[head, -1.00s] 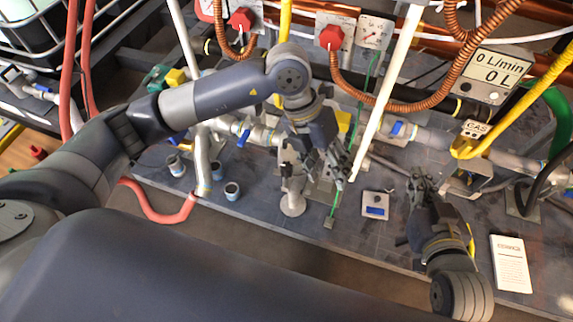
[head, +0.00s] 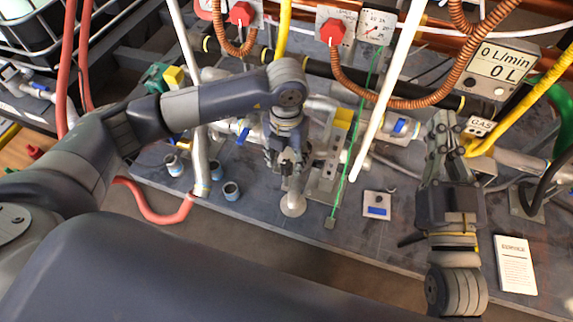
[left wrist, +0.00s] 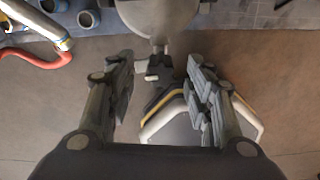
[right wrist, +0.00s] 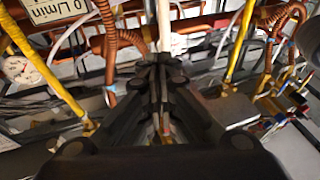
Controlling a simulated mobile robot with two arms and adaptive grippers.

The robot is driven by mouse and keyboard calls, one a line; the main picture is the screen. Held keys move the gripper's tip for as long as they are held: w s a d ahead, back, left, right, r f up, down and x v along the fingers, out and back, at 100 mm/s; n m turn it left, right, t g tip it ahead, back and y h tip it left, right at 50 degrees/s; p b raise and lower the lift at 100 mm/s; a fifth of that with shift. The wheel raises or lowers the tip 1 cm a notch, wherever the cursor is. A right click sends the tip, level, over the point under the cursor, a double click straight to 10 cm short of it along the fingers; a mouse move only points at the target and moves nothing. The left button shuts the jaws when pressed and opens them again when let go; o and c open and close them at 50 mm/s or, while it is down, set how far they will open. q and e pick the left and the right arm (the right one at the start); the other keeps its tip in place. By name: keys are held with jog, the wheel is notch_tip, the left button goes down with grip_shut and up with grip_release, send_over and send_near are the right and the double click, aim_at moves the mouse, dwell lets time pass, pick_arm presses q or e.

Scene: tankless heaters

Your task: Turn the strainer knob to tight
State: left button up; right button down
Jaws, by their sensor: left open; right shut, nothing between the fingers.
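What looks like the strainer is a grey rounded body at the top of the left wrist view. A small knob with a cross bar (left wrist: 155,68) hangs from a short stem below it. My left gripper (left wrist: 162,82) is open, with one finger on each side of the knob; I cannot tell whether either touches it. In the head view my left gripper (head: 288,165) points down in front of the pipe row and hides most of the knob area. My right gripper (head: 441,125) is shut and empty, raised near the pipes at right. Its closed fingers show in the right wrist view (right wrist: 160,75).

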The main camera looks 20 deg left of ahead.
pick_arm(q)
jog(key=shift+f, duration=1.25)
pick_arm(e)
jog(key=shift+s+a+r+t+y, duration=0.1)
jog(key=shift+s+r+t+y, duration=0.15)
jog(key=shift+r, duration=0.3)
jog(key=shift+s+d+r+t, duration=0.15)
jog(key=shift+r+t, duration=0.2)
jog(key=shift+r, duration=0.25)
jog(key=shift+s+a+r+t+y, duration=0.2)
jog(key=shift+r+t, duration=0.1)
jog(key=shift+r, duration=0.25)
pick_arm(q)
jog(key=shift+c, duration=0.6)
jog(key=c, duration=1)
